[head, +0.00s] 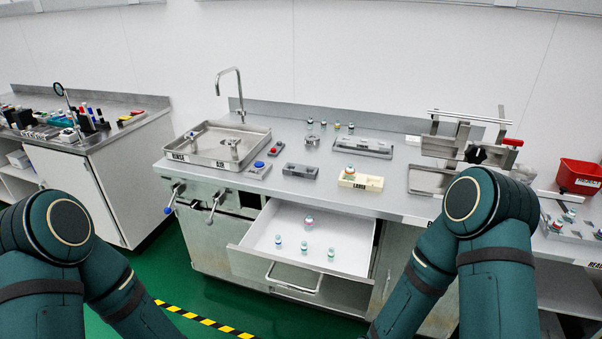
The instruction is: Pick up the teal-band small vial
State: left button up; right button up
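Small vials with what look like teal bands stand upright in the open white drawer (352,240): a left one (278,241), a middle one (304,246) and a right one (331,254). A larger vial with a reddish top (309,221) stands behind them. Several more small vials (323,125) stand in a row at the back of the counter, their band colours too small to tell for sure. My two arms show at the lower left and lower right. Both grippers are out of view, and no vial is seen held.
The steel counter (240,187) carries a sink basin (205,135) with a faucet, a grey block (300,170), a cream rack (361,181) and a clamp apparatus (470,150). A red bin (580,176) is at right. The drawer floor is mostly clear.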

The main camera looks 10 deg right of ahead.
aim_at(304, 247)
jog(key=i+l+u, duration=0.15)
jog(key=l+u, duration=0.75)
jog(key=i+l+u, duration=0.1)
jog(key=l+u, duration=0.4)
jog(key=i+l, duration=0.35)
jog(key=i+j+u, duration=0.05)
